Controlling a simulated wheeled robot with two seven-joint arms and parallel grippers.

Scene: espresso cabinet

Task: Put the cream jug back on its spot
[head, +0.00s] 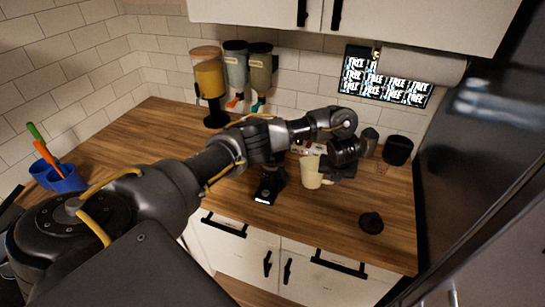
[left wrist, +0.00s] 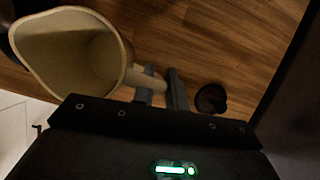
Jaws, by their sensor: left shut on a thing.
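The cream jug (head: 311,172) is upright over the wooden counter, right of the black coffee machine. Its open mouth (left wrist: 75,50) fills the upper left of the left wrist view. My left gripper (head: 339,172) is at the jug's right side. In the left wrist view its fingers (left wrist: 165,88) are shut on the jug's handle (left wrist: 147,78). I cannot tell whether the jug's base touches the counter. My right gripper is not in view.
A small black round item (head: 371,222) lies on the counter at the front right. A black canister (head: 397,150) stands at the back right. The black coffee machine (head: 268,185) is left of the jug. Dispensers (head: 236,70) and a blue cup (head: 65,178) are further left.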

